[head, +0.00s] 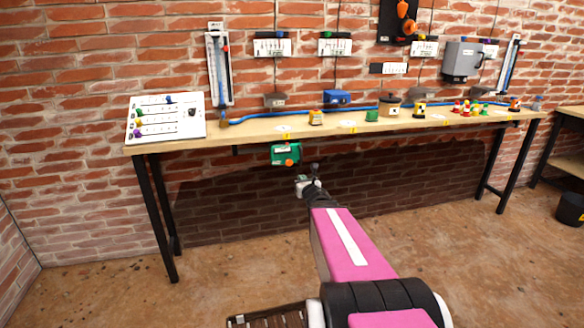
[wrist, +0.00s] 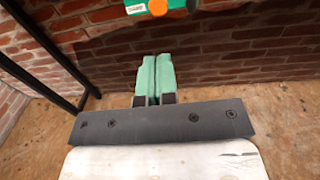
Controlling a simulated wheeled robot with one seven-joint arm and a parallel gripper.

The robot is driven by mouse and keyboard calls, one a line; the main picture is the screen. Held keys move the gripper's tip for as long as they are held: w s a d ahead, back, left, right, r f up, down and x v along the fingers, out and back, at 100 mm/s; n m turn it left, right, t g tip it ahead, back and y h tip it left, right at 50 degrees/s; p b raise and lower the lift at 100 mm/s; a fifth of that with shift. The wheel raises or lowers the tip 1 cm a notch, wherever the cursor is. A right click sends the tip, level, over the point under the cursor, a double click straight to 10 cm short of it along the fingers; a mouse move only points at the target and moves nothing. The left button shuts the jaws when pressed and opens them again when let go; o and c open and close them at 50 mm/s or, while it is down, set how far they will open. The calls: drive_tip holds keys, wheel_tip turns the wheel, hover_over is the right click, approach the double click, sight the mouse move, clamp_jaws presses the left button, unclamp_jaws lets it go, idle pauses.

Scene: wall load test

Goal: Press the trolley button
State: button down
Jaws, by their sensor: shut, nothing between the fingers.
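A green box (head: 285,154) with an orange round button (head: 289,162) hangs under the front edge of the workbench, left of its middle. In the wrist view the green box (wrist: 130,10) is cut off by the top edge, with the orange button (wrist: 158,7) straight above my fingers. I cannot read any label naming it as the trolley button. My gripper (wrist: 154,60) is shut and empty, its two pale green fingers side by side. In the head view my gripper (head: 314,170) is just right of and below the box; a gap shows between them.
The wooden workbench (head: 253,134) stands on black legs against a brick wall. A white panel with coloured sliders (head: 166,118) stands at its left end. Several small coloured items and a blue hose (head: 300,110) lie on top. The floor under the bench is clear.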

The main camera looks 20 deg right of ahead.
sight(291, 163)
idle(0.3)
drive_tip(key=w, duration=1.4)
drive_tip(key=shift+a, duration=0.3)
drive_tip(key=shift+w, duration=1.85)
drive_tip(key=shift+s, duration=0.4)
drive_tip(key=s, duration=1.3)
drive_tip(key=shift+s+d, duration=0.3)
drive_tip(key=shift+s, duration=0.05)
